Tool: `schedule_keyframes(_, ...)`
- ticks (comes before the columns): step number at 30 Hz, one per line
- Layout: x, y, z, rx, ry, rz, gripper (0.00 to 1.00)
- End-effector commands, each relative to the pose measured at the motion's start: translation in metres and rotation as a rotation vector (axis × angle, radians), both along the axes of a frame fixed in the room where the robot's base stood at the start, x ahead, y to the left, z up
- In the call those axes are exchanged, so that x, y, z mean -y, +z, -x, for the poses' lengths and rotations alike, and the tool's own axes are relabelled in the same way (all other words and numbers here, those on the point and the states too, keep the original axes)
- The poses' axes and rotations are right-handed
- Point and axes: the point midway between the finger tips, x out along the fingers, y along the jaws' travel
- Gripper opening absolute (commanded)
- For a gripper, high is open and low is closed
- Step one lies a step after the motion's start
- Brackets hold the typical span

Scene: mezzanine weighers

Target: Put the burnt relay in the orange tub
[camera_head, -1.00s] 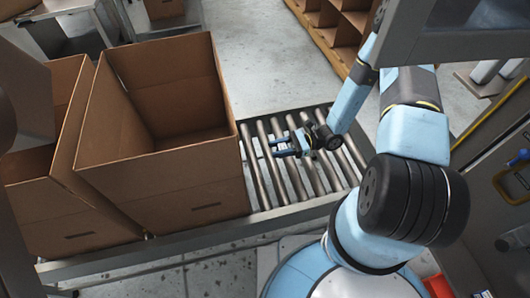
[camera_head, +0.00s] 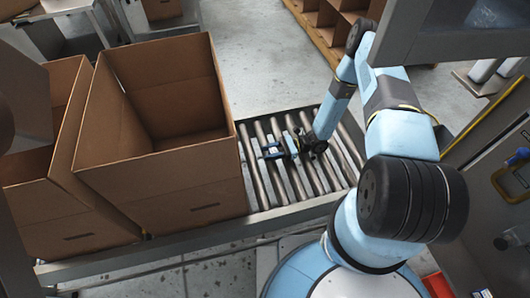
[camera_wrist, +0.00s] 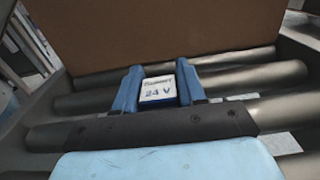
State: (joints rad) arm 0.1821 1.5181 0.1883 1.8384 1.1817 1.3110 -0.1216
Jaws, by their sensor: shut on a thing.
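My gripper (camera_head: 274,150) is over the roller conveyor (camera_head: 262,189), just right of the nearest cardboard box. In the wrist view its blue fingers (camera_wrist: 160,92) are shut on a small white-topped block (camera_wrist: 158,90) with handwriting that reads "24 V" under a word too small to read surely. This block is the likely relay. In the head view the block is too small to make out between the fingers. No orange tub shows clearly in either view. A red-orange patch (camera_head: 438,285) shows at the lower right, mostly cut off and hidden.
Two open, empty-looking cardboard boxes (camera_head: 160,182) (camera_head: 45,222) stand on the conveyor's left part. The larger one's wall (camera_wrist: 165,35) rises in front of my gripper. Bare rollers lie to the right.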

Motion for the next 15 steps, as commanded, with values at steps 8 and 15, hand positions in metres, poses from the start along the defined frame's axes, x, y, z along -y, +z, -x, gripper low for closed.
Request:
schedule_keyframes(8,0.0000,-0.0009,0.0000,0.000,0.000,0.000,0.46)
schedule_keyframes(15,-0.0003,-0.0008,0.0002,0.000,0.001,0.000,0.65)
